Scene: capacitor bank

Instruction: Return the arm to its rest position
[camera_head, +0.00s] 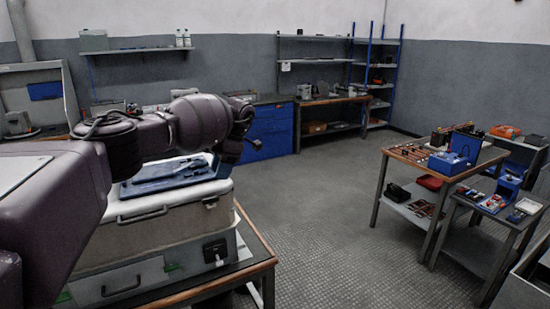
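My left arm (190,120) reaches in from the left, over a white-lidded case. Its elbow is bent and the forearm extends toward the middle of the picture. My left gripper (229,152) hangs at the end of the arm, pointing down, by the far right edge of the case. It is dark and small, and I cannot make out its fingers or anything between them. My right arm and gripper are not in view.
The case (150,229) stands on a metal-framed table, with a dark blue tray (150,186) and dark tools on top. Tool tables (405,152) stand at the right. A workbench (330,100) and blue shelving (377,80) line the back. The middle floor is clear.

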